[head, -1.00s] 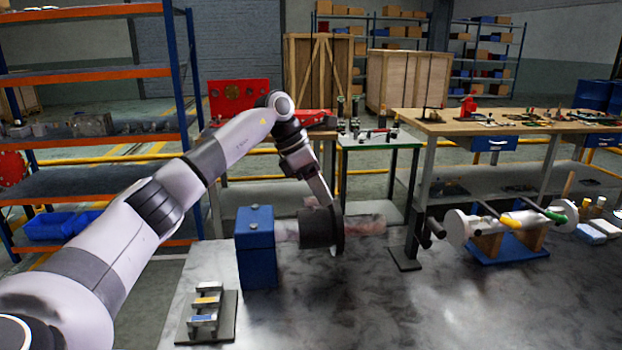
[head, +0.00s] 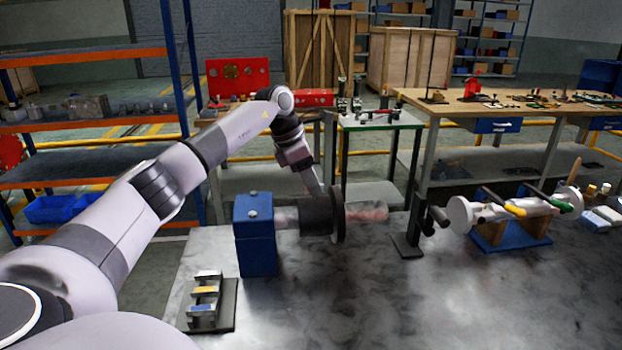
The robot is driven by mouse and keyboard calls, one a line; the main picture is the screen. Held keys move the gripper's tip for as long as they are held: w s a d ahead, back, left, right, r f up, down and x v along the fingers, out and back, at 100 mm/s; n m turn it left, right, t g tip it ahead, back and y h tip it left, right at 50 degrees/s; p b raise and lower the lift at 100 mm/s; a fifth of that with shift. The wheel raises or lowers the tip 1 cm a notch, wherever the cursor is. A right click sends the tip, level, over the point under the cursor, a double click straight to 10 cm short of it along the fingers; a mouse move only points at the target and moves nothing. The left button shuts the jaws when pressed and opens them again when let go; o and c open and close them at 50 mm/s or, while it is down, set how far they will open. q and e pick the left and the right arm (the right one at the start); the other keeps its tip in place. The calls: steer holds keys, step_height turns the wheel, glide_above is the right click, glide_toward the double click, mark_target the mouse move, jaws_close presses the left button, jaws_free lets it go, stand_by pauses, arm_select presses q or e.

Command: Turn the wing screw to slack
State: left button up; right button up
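My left arm comes in from the left, and its gripper (head: 316,188) points down at the dark round drum with a flange (head: 318,216). The fingertips are hidden behind the drum's upper edge, so I cannot tell whether they are open, shut or touching anything. The drum sits on a pale horizontal shaft beside a blue block (head: 256,238) with a bolt on top. I cannot make out a wing screw; it may be hidden or too small. My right gripper is not in view.
The grey metal bench top (head: 400,300) is clear in front. A small rack with coloured bars (head: 205,300) lies at its left. A dark upright stand (head: 412,225) and a white roller with yellow and green handles (head: 515,208) stand to the right.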

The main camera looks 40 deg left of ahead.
arm_select(q)
jaws_close()
